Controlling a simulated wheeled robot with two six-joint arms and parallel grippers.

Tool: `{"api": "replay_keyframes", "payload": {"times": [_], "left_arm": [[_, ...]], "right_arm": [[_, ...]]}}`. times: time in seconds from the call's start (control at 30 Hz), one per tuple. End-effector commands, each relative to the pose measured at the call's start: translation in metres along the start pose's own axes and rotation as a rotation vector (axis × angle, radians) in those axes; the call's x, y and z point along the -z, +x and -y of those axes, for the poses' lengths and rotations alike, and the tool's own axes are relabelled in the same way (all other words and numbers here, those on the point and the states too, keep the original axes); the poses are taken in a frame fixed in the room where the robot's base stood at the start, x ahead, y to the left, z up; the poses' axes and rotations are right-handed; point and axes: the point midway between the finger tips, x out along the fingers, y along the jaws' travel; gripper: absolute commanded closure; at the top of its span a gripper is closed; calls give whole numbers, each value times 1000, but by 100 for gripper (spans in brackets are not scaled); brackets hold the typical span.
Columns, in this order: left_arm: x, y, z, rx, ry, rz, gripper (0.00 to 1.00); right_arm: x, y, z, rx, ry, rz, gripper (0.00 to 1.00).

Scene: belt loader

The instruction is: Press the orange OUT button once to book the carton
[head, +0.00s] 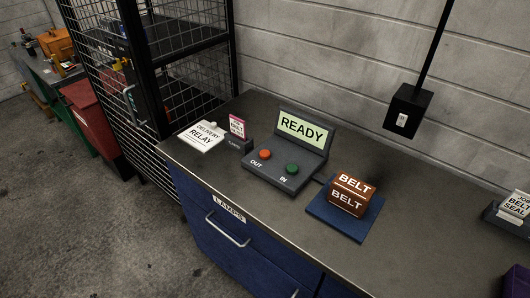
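The orange OUT button (265,154) is on the left of a dark grey console (272,181) on the counter. A green IN button (292,169) is to its right. The console's raised screen (302,127) reads READY on a pale green ground. A brown carton (351,194) marked BELT sits on a blue mat (338,225) to the right of the console. Neither of my grippers shows in the head view.
A white card reading DELIVERY RELAY (202,136) and a small pink-and-white card in a holder (238,129) stand left of the console. A black wire-mesh cage (185,75) is behind on the left. A BELT SEAL card (515,204) is at the right edge. The counter's front strip (270,213) is clear.

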Motion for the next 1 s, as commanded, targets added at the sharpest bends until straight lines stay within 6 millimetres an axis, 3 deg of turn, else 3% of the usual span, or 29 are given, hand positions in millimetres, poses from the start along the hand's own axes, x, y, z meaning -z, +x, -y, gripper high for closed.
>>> {"api": "replay_keyframes", "payload": {"times": [0.07, 0.4, 1.0], "left_arm": [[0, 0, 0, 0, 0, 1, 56], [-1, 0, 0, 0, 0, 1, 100], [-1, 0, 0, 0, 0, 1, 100]], "right_arm": [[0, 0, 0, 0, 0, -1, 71], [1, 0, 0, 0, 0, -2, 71], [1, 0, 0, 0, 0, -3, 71]]}}
